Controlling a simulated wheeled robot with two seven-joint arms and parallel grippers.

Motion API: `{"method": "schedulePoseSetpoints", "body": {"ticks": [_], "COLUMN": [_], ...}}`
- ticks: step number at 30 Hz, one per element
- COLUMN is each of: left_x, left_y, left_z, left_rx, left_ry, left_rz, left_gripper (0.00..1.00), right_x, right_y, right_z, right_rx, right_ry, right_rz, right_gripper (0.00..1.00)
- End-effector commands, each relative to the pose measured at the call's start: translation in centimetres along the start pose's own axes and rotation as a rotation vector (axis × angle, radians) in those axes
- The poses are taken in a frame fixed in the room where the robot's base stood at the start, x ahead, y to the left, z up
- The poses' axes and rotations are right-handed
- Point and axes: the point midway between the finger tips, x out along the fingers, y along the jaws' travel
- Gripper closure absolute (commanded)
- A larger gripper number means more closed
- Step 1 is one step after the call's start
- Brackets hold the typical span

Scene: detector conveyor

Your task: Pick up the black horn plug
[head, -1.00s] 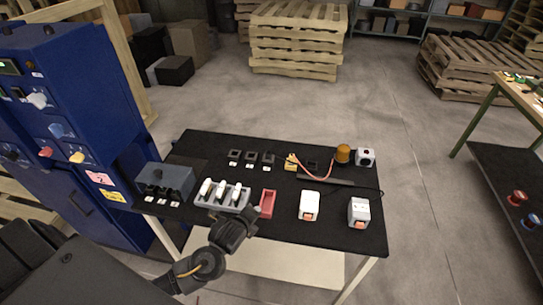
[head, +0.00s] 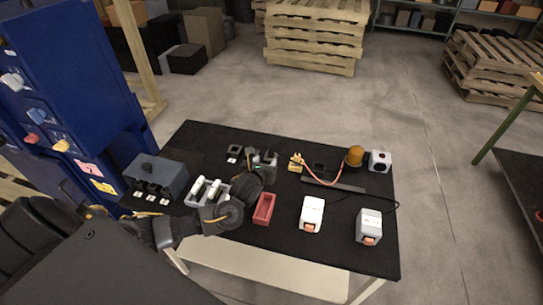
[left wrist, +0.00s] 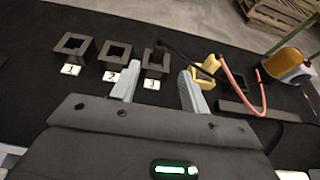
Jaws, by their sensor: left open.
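A black cord-like piece (left wrist: 185,57) runs from near the third square holder towards the yellow plug in the left wrist view. It may be the black horn plug with its lead, but dark on dark I cannot tell. The yellow plug (head: 296,163) with red wires lies right of my left gripper (head: 264,158). It also shows in the left wrist view (left wrist: 207,66), partly behind the right finger. My left gripper (left wrist: 160,78) is open and empty, reaching over the holders, with the third holder (left wrist: 156,62) beyond its fingertips. My right gripper is out of view.
An amber beacon (head: 355,156) and a white box with a dark disc (head: 381,161) stand at the right. A blue cabinet (head: 75,90) stands at the left.

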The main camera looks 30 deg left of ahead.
Motion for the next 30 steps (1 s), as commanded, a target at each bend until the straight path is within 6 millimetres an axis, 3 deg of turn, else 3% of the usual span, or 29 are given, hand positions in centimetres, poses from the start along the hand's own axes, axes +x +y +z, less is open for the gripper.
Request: {"method": "schedulePoseSetpoints", "body": {"ticks": [5,11,22,30], "left_x": [2.3,2.8,7.1,7.9], "left_y": [0.1,0.0,0.2,0.2], "left_z": [0.0,0.0,-0.1,-0.1], "left_rx": [0.0,-0.003,-0.002,-0.003], "left_ry": [0.0,0.0,0.001,0.001], "left_rz": [0.003,0.0,0.003,0.0], "left_gripper": [0.55,0.55,0.55,0.55], "right_x": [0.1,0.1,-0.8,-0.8], "right_y": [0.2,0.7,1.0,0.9], "right_z": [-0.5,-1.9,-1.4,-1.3], "right_rx": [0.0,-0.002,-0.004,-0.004], "right_ry": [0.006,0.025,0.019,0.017], "right_rz": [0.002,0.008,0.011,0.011], "right_gripper": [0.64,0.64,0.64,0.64]}}
